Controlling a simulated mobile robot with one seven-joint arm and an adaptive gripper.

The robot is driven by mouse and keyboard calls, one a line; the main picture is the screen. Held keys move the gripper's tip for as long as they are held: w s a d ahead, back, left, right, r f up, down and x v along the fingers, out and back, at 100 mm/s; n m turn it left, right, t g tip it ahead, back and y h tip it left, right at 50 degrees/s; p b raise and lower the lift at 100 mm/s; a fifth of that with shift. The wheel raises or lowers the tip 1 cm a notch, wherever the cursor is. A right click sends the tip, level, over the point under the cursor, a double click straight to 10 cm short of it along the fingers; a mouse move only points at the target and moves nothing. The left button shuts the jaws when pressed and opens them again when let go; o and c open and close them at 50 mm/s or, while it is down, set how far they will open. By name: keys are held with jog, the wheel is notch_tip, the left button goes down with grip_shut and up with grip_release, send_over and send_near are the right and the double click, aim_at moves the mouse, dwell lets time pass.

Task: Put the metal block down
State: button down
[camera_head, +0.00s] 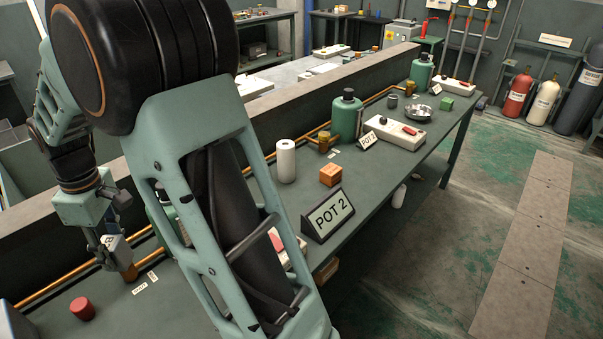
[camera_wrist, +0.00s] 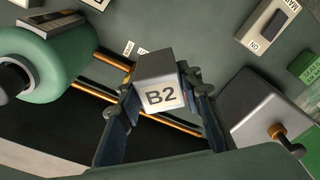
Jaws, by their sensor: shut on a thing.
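The metal block is a grey cube marked B2 (camera_wrist: 158,82). It sits between the two fingers of my gripper (camera_wrist: 158,98) in the wrist view, and the gripper is shut on it. In the head view my gripper (camera_head: 112,248) is at the lower left, over the bench, with the grey block (camera_head: 120,256) at its fingertips. A brown fitting (camera_head: 130,272) shows just below the block. I cannot tell whether the block touches it or the bench. The block's underside is hidden.
A green canister (camera_wrist: 60,65) stands left of the block and a grey box with a brass knob (camera_wrist: 262,112) lies right of it. Small white labels (camera_head: 139,289) and a red cylinder (camera_head: 82,308) are on the bench. A POT 2 sign (camera_head: 330,214) stands farther right.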

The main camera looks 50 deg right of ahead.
jog(key=w+a+f+n+b, duration=0.3)
jog(key=a+n+b, duration=0.3)
jog(key=n, duration=0.3)
jog(key=shift+g+y, duration=0.4)
jog(key=s+d+f, duration=0.2)
jog(key=d+f, duration=0.1)
jog(key=s+d+f+b, duration=0.1)
jog(key=s+d+f, duration=0.1)
jog(key=d+f, duration=0.1)
jog(key=s+d+f, duration=0.3)
jog(key=d, duration=0.2)
jog(key=shift+s+d+f, duration=0.15)
jog(key=shift+f, duration=0.25)
jog(key=shift+d+f+b, duration=0.15)
jog(key=shift+f+b, duration=0.25)
jog(key=shift+f, duration=1.25)
jog(key=shift+f, duration=0.1)
jog(key=c, duration=1.4)
grip_release()
jog(key=shift+s+f, duration=0.1)
